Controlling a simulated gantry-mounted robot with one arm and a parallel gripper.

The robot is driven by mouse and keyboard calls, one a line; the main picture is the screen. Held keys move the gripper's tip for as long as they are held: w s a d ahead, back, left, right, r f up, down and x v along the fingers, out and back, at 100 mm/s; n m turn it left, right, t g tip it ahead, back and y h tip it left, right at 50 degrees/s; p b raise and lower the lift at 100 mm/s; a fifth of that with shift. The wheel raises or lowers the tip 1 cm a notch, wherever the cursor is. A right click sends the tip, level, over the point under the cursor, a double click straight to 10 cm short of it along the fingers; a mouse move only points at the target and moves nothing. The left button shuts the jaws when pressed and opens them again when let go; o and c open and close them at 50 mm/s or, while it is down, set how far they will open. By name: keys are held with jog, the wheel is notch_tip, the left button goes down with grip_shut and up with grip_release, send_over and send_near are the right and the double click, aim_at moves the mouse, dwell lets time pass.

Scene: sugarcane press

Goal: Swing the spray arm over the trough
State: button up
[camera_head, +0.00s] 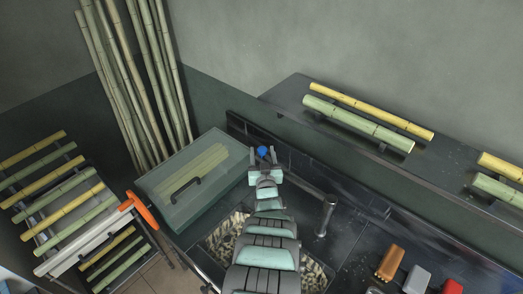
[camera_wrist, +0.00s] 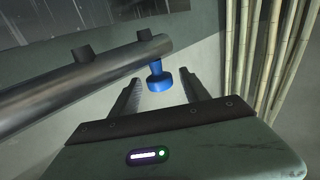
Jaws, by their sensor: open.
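A blue knob (camera_wrist: 158,77) sits at the end of a grey metal pipe (camera_wrist: 80,85) with dark fittings, which looks like the spray arm. The pipe comes in from the left in the wrist view. The blue knob also shows in the head view (camera_head: 262,151), just beyond my gripper (camera_head: 265,167). My gripper (camera_wrist: 162,83) is open, with the knob showing between its fingertips; I cannot tell whether they touch it. A trough-like bed of pale chips (camera_head: 224,238) lies under my arm, which hides much of it.
A green lidded box (camera_head: 160,205) stands left of my arm. A short steel post (camera_head: 327,216) rises to the right. Tall bamboo canes (camera_head: 140,80) lean at back left. A cane rack (camera_head: 60,190) is at left, and cane lengths (camera_head: 358,122) lie on the right ledge (camera_head: 285,90).

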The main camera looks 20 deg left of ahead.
aim_at(262, 147)
jog(key=shift+x, duration=1.05)
jog(key=shift+w+a+b, duration=0.15)
jog(key=shift+w+b, duration=0.1)
jog(key=shift+b, duration=0.15)
jog(key=shift+b+x, duration=0.35)
jog(key=shift+x, duration=0.5)
jog(key=shift+r, duration=0.1)
grip_shut()
